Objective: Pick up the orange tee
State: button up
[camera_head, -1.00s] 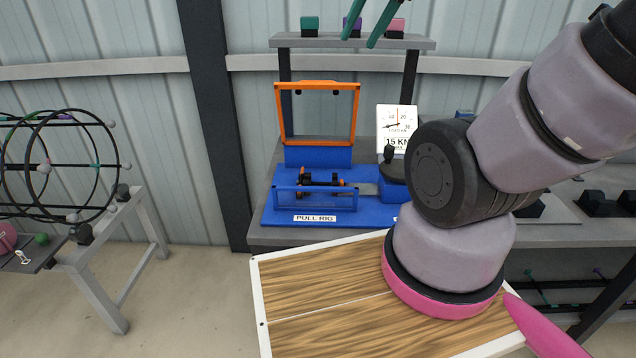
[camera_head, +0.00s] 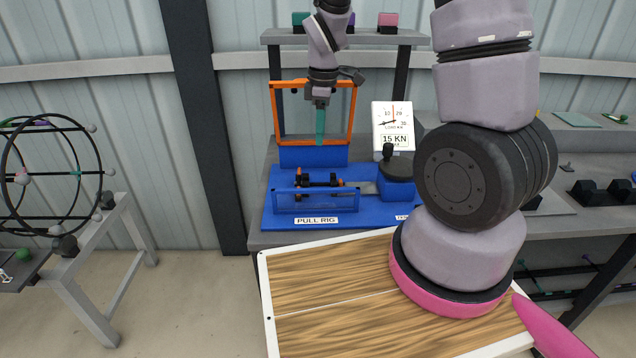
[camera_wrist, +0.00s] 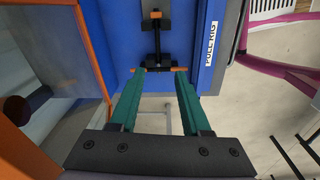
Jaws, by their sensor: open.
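A small orange-and-black piece, apparently the orange tee (camera_head: 340,183), lies in the black fixture of the blue pull rig (camera_head: 330,214). In the wrist view its orange bar (camera_wrist: 160,69) lies crosswise close to the fingertips, with a black stem behind it. My gripper (camera_head: 320,143) has teal fingers pointing down, in front of the orange frame and above the rig. In the wrist view my gripper (camera_wrist: 158,75) is open, one finger toward each end of the bar. Nothing is held. Whether the fingertips touch the bar cannot be told.
The orange frame (camera_head: 353,110) stands upright behind the fixture. A load gauge (camera_head: 393,125) and a black-knobbed post (camera_head: 388,152) stand to the right. A shelf (camera_head: 400,39) with coloured blocks is above. A wire cage (camera_head: 60,170) stands left.

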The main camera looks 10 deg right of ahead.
jog(key=n, duration=0.2)
send_over(320, 184)
notch_tip(320, 184, down, 9)
jog(key=shift+w+a+f, duration=0.1)
jog(key=shift+w+f, duration=0.05)
jog(key=shift+f, duration=1.45)
jog(key=shift+w+f, duration=0.15)
jog(key=shift+f, duration=1.45)
grip_shut()
